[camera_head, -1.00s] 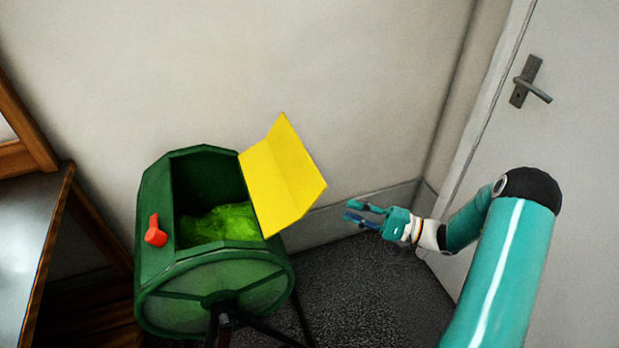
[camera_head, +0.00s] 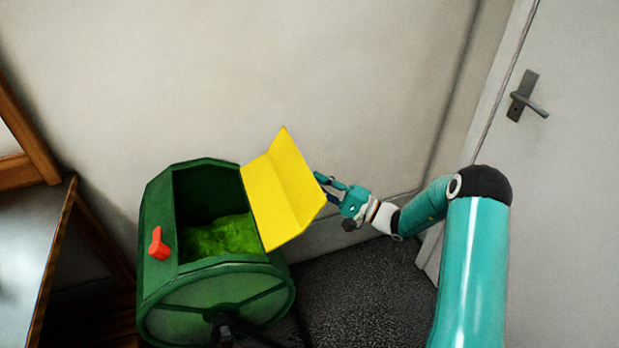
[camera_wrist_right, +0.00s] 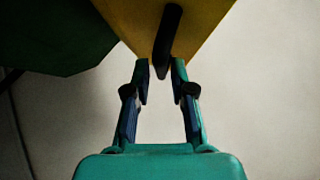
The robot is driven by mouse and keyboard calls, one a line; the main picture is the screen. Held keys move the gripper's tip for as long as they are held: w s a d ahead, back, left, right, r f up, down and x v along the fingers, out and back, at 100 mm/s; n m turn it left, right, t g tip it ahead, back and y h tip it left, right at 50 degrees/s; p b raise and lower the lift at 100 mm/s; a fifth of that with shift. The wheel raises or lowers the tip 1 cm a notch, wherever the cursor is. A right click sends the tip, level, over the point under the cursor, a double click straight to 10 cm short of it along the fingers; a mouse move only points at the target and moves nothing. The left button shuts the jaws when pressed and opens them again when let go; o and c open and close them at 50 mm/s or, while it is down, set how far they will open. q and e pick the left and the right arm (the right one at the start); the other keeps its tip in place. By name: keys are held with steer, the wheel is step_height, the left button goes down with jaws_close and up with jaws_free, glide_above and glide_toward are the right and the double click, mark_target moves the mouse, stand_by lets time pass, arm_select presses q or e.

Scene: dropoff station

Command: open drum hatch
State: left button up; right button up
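A green drum (camera_head: 215,295) stands at the left with green material (camera_head: 220,236) inside. Its yellow hatch (camera_head: 283,195) stands open, tilted out on the drum's right side. A red latch (camera_head: 158,243) is on the drum's left side. My right gripper (camera_head: 322,186) is at the hatch's right edge. In the right wrist view the yellow hatch (camera_wrist_right: 205,22) carries a dark handle (camera_wrist_right: 166,42). My right gripper (camera_wrist_right: 160,75) is open, its fingertips on either side of the handle's lower end, with gaps showing. My left gripper is not in view.
A table (camera_head: 25,260) with a wooden edge is at the far left. A wall is behind the drum. A grey door with a handle (camera_head: 522,96) is at the right. Dark carpet (camera_head: 360,290) is clear to the right of the drum.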

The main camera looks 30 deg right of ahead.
mark_target(283, 187)
steer(key=shift+x, duration=1.3)
jaws_close()
